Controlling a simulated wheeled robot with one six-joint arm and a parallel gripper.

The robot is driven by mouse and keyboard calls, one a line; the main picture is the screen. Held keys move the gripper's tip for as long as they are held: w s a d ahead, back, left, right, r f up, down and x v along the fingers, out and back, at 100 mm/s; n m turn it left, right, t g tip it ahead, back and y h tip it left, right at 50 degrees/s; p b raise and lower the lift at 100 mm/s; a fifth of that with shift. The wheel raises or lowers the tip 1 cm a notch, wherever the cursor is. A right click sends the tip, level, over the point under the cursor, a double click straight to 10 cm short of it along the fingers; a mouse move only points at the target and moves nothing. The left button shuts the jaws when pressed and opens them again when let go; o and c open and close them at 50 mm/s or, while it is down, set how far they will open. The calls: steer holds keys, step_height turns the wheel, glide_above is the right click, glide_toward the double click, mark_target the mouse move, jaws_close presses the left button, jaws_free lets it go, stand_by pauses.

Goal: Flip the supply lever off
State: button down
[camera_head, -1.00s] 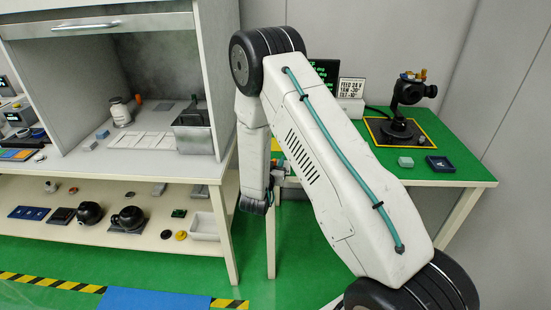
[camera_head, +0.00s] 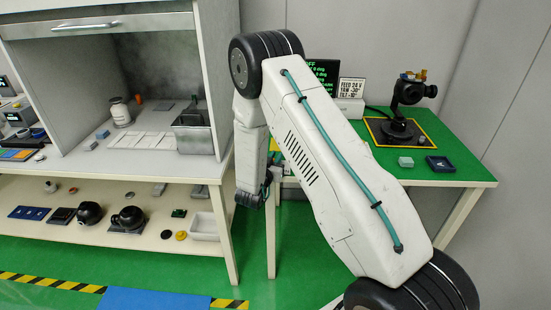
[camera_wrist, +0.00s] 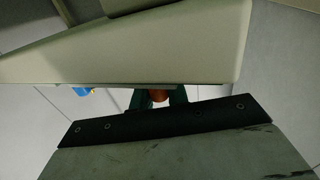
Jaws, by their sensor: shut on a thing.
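My gripper (camera_wrist: 159,97) shows in the wrist view as two dark teal fingers, one on each side of a small orange-brown piece (camera_wrist: 158,96). It is shut on this piece. A pale beige slab above and a dark plate below hide most of it, so I cannot tell for sure that it is the supply lever. In the head view my arm covers the lever's surroundings. A dark gimbal camera (camera_head: 408,92) stands on a yellow-edged pad on the green table (camera_head: 455,172). A black display (camera_head: 323,70) with green text, its top line ending in "FF", is partly behind my arm.
A pale bench (camera_head: 160,240) with a hooded bay stands close on the left. A blue thing (camera_wrist: 83,91) shows in the wrist view.

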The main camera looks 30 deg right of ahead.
steer(key=shift+g, duration=0.3)
steer(key=c, duration=1.4)
jaws_free()
steer(key=shift+o, duration=0.2)
steer(key=v, duration=0.7)
steer(key=shift+s+a, duration=0.2)
steer(key=shift+a, duration=0.15)
